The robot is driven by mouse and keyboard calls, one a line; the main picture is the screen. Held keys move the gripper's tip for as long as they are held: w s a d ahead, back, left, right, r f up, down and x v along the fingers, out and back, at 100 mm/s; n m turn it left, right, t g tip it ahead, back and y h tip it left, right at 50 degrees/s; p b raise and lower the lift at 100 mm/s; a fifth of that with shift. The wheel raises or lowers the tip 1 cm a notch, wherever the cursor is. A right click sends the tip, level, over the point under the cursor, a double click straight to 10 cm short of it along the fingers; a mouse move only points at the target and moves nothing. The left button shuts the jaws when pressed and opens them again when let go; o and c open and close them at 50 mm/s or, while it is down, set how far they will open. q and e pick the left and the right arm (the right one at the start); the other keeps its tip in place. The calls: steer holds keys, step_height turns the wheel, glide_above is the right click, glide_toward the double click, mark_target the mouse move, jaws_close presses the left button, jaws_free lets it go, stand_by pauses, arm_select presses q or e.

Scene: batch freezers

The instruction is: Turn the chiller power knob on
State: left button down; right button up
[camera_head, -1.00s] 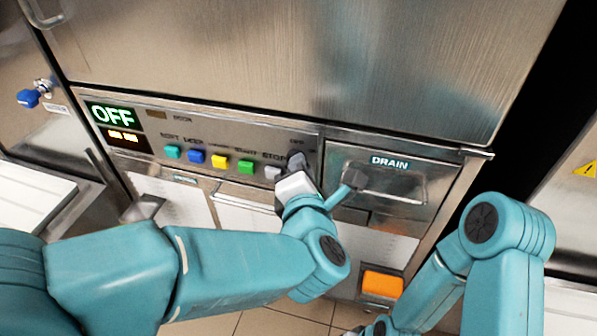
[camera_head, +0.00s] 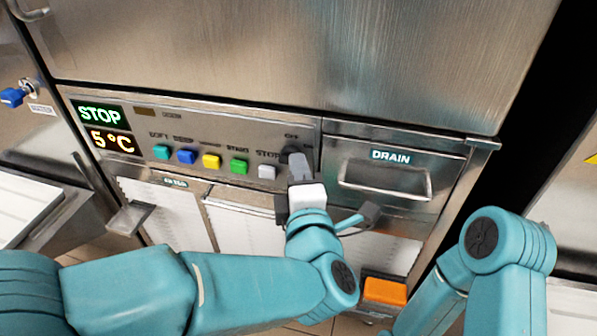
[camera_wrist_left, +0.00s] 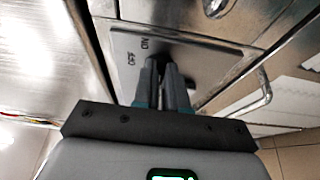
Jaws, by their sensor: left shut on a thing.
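The chiller control panel (camera_head: 220,135) has a display (camera_head: 106,129) at its left end that reads STOP and 5°C. The power knob (camera_wrist_left: 178,50) is a dark piece at the panel's right end, with ON and OFF lettering beside it in the left wrist view. My left gripper (camera_head: 296,160) is shut on the knob, and its fingers (camera_wrist_left: 166,70) hide most of it. My right arm shows at the right in the head view, but its gripper is out of view.
Coloured buttons (camera_head: 211,161) run along the panel left of the knob. A DRAIN drawer (camera_head: 388,178) with a bar handle is right of my left gripper. An orange block (camera_head: 385,290) sits below. A blue-handled tap (camera_head: 14,96) is at the far left.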

stand_by(0.3)
arm_select(q)
steer(key=c, duration=1.2)
jaws_free()
